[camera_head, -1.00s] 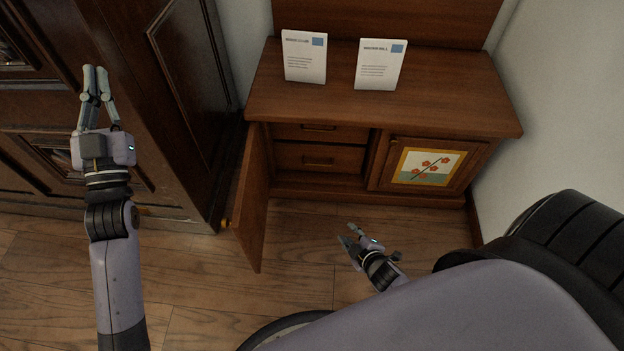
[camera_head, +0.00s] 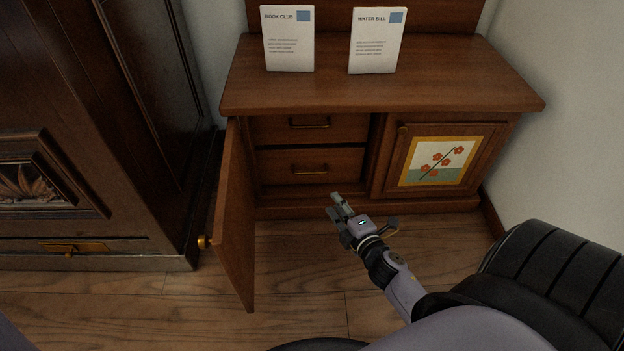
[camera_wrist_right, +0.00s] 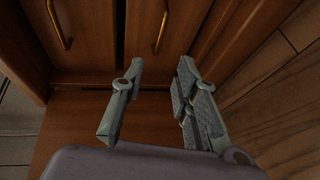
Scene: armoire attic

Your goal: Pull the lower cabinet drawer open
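The lower drawer (camera_head: 270,173) is shut, below the upper drawer (camera_head: 270,131) in the left bay of the wooden cabinet. Its brass handle (camera_head: 310,169) is a horizontal bar. My right gripper (camera_head: 338,203) is in front of and below this drawer, apart from the handle. In the right wrist view my right gripper (camera_wrist_right: 161,68) has its fingers spread with nothing between them. The lower drawer's handle (camera_wrist_right: 161,30) shows beyond the fingertips, and the upper drawer's handle (camera_wrist_right: 60,22) is to its left. My left gripper is out of view.
The cabinet's left door (camera_head: 232,215) stands open beside the drawers. The right door (camera_head: 394,164) with a flower picture is shut. Two cards, a book club card (camera_head: 287,40) and a water bill (camera_head: 376,42), stand on top. A dark armoire (camera_head: 90,130) is at the left.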

